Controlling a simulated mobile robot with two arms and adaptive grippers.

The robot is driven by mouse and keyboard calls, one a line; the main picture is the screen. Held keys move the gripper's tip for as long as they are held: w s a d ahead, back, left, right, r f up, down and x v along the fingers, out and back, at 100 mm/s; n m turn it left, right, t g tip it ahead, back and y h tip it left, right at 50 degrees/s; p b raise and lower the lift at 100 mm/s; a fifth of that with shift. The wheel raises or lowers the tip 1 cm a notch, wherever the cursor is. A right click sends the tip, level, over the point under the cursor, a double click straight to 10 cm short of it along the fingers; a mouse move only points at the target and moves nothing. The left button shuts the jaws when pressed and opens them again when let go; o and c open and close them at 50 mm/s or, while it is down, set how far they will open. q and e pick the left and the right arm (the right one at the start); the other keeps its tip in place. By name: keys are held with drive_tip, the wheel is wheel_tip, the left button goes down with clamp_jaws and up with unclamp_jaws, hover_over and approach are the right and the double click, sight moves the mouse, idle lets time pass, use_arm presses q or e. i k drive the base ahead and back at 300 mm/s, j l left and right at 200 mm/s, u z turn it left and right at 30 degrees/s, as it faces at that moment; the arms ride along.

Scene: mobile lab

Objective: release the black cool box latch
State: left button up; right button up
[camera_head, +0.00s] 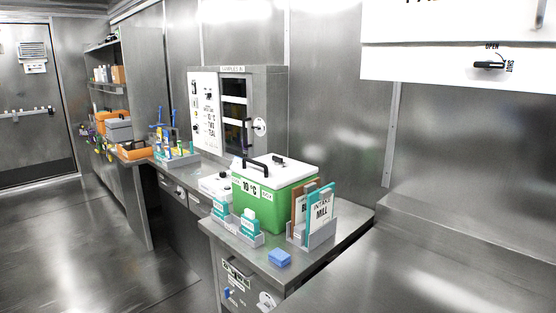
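A green cool box (262,205) with a white lid (284,170) stands on the steel counter in the middle of the view. Its front label reads 10 °C. A black bar handle (256,165) rises at the lid's front left. A small dark fitting (279,160) sits on top of the lid. I cannot tell which black part is the latch, or its state. The lid looks closed. Neither of my grippers is in view.
A grey holder (312,233) with upright booklets stands close at the box's right. Small teal-and-white boxes (250,221) stand in front, and a blue block (280,257) lies near the counter's front edge. A steel cabinet (268,100) stands behind. A white wall cupboard (450,60) overhangs at upper right.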

sight(277, 160)
drive_tip(key=z, duration=0.35)
drive_tip(key=i+j+z, duration=0.15)
drive_tip(key=j+z, duration=0.25)
drive_tip(key=i+j+z, duration=0.1)
drive_tip(key=z, duration=0.35)
drive_tip(key=j+z, duration=0.85)
drive_tip(key=l, duration=0.1)
